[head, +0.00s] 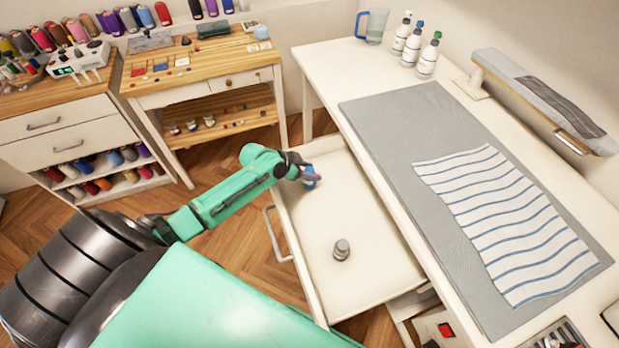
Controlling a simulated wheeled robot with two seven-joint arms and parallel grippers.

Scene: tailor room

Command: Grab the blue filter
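A small blue filter (309,180) is at the far end of the open white drawer (367,273), partly hidden by my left gripper. My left gripper (308,172), on the green arm from the left, reaches over the drawer's left wall and is right at the blue filter. Its dark fingers overlap the filter in the picture. They are too small to tell whether they are closed on it. My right gripper is not in view.
The drawer is pulled out from the white table (326,62), which bears a grey mat (385,120), striped cloth (510,220), several bottles (428,58) and a blue jug (375,25). A wooden workbench (212,58) stands behind. A drawer handle (275,235) sticks out left.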

